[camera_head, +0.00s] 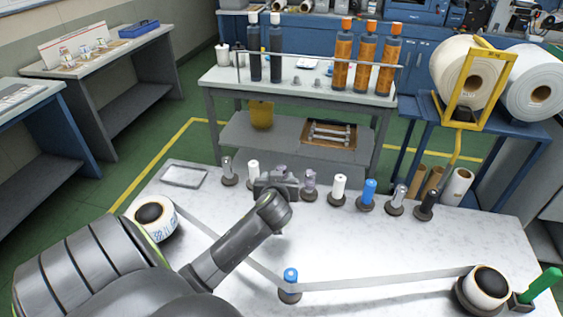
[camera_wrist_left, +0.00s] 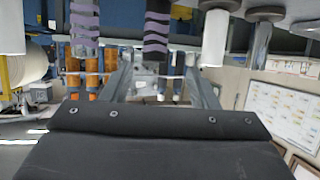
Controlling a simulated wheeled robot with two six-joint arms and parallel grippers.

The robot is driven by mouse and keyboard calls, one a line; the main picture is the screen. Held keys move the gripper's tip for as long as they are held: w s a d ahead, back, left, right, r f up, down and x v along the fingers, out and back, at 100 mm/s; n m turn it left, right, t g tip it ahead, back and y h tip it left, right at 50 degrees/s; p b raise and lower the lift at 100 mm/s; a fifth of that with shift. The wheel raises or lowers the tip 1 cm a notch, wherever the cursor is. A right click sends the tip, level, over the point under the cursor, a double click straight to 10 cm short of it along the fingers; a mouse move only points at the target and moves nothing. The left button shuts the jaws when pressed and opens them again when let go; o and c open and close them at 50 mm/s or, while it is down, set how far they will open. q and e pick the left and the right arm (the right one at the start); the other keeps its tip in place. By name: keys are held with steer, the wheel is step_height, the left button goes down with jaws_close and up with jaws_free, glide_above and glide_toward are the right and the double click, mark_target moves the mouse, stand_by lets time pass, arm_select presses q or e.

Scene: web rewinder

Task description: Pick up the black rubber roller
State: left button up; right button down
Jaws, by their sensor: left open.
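A plain black roller (camera_head: 427,203) stands upright on a round base at the right end of the roller row in the head view. My left gripper (camera_head: 278,178) is at the left part of that row, well left of this black roller. It is open, and its two fingers (camera_wrist_left: 160,68) show in the left wrist view. Ahead of them is a dark roller with purple bands (camera_wrist_left: 157,28), apart from the gripper palm. The gripper mostly hides this roller in the head view. I cannot tell whether it is between the fingertips. My right gripper is not in view.
Purple-banded (camera_head: 310,184), white (camera_head: 339,186), blue (camera_head: 369,191) and metallic (camera_head: 397,199) rollers stand between my gripper and the black roller. A web strip (camera_head: 390,281) crosses the white table (camera_head: 400,250) at the front. A shelf table (camera_head: 300,92) with bottles stands behind.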

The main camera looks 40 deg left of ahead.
mark_target(282, 169)
arm_select(q)
steer(key=b+x, duration=0.1)
steer(key=x, duration=0.1)
steer(key=b+x, duration=0.3)
steer(key=x, duration=0.1)
steer(key=shift+w+d, duration=0.25)
steer(key=shift+d, duration=0.1)
steer(key=shift+w+a+b, duration=0.25)
steer(key=shift+w+b, duration=0.05)
steer(key=shift+b, duration=0.2)
jaws_close()
stand_by(0.4)
stand_by(0.4)
steer(key=shift+w+r, duration=0.1)
steer(key=shift+r, duration=0.1)
